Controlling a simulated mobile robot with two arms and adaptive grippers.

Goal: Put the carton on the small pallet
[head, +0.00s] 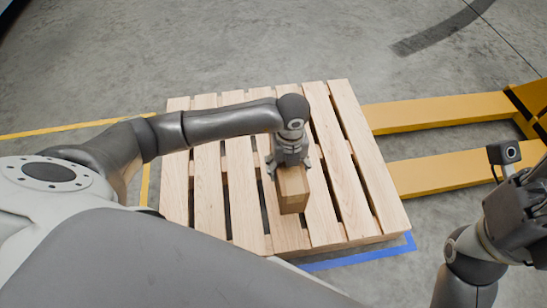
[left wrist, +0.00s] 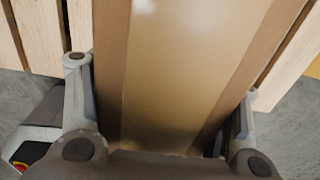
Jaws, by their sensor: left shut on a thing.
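The carton (head: 293,192) is a small brown box with a lighter tape strip, over the right middle part of the wooden pallet (head: 343,147). My left gripper (head: 287,163) is above it and shut on it. In the left wrist view the carton (left wrist: 170,70) fills the middle between the two fingers of my left gripper (left wrist: 160,115), one on each side. Whether the carton's underside touches the slats cannot be told. My right gripper (head: 525,205) is at the right edge, away from the pallet, and its fingers do not show clearly.
A yellow pallet jack (head: 440,112) has its two forks pointing at the pallet's right side. Blue tape (head: 360,258) marks the floor at the pallet's near right corner, and yellow tape (head: 75,127) runs along the left. Slats around the carton are bare.

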